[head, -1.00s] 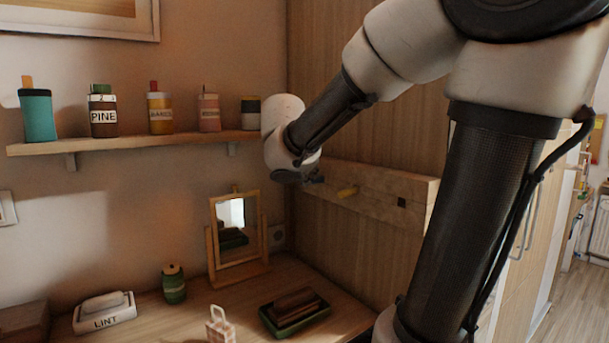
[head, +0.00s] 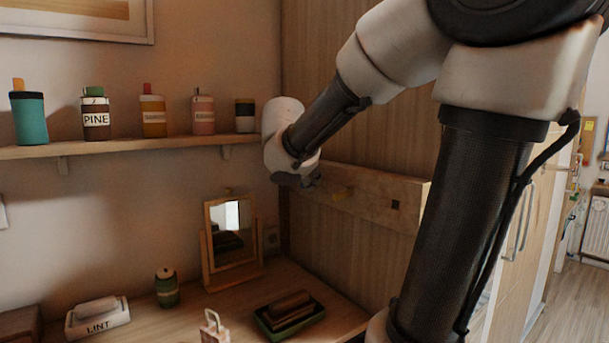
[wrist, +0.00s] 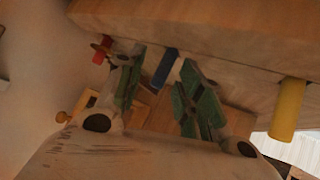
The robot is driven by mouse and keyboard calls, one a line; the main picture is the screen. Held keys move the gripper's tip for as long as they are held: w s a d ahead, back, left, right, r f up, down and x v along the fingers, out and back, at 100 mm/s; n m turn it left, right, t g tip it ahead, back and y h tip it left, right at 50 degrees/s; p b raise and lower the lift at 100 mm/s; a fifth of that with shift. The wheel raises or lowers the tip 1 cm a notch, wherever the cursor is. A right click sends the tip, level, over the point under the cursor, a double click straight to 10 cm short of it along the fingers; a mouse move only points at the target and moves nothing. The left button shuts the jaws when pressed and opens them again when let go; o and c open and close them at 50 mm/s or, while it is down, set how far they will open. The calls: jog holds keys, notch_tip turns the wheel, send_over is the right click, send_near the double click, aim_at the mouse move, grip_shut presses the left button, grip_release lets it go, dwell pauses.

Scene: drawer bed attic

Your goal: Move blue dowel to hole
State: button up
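The blue dowel (wrist: 165,68) sticks out of the wooden rail (wrist: 225,45) in the wrist view, between my gripper's two green-padded fingers. My gripper (wrist: 158,95) is open, with a visible gap beside the dowel. In the head view the rail (head: 370,205) is fixed along the wood panel, and my gripper (head: 308,182) is at its left end, hiding the blue dowel. A dark square hole (head: 396,205) shows toward the rail's right end.
A yellow dowel (wrist: 288,108) sticks out right of my gripper, and a red one (wrist: 101,50) left of it. Below are a mirror (head: 232,240), a green tray (head: 290,318) and a jar (head: 167,288) on the desk. A shelf (head: 130,146) holds several bottles.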

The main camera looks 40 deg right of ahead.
jog(key=v, duration=1.2)
jog(key=s+a+f+m+g+y, duration=0.2)
jog(key=s+f+m+y, duration=0.6)
jog(key=s+f+m, duration=0.7)
jog(key=shift+f+m+g, duration=0.6)
jog(key=shift+f+m, duration=0.25)
jog(key=shift+m, duration=0.95)
